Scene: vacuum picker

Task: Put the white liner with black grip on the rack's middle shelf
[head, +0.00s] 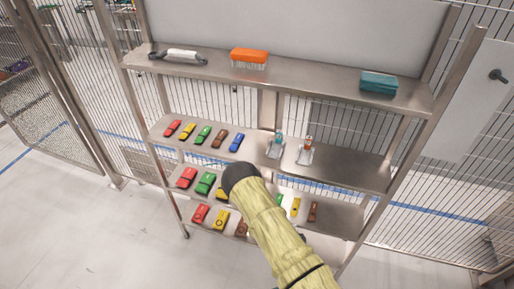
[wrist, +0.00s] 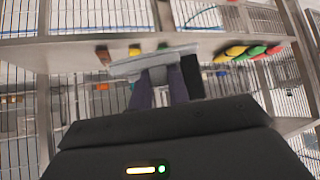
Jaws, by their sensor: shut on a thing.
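My gripper (wrist: 160,80) is shut on a flat pale white-grey thing (wrist: 130,67) with a black block (wrist: 191,76) at its right end, which fits the white liner with black grip. It lies across the fingers, close to a shelf edge in the wrist view. In the head view the gripper and the held thing are hidden behind my arm, which reaches to the rack's lower shelves. The metal rack has several shelves: a top shelf (head: 310,82), one below it (head: 345,163), and lower ones (head: 340,218). I cannot tell from the wrist view which shelf is closest.
The top shelf holds a white tool with dark ends (head: 183,55), an orange brush (head: 249,57) and a teal box (head: 378,82). The shelf below has several coloured cars (head: 204,135) and two clear bottles (head: 305,150); its right end is free. Lower shelves hold more cars (head: 187,177).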

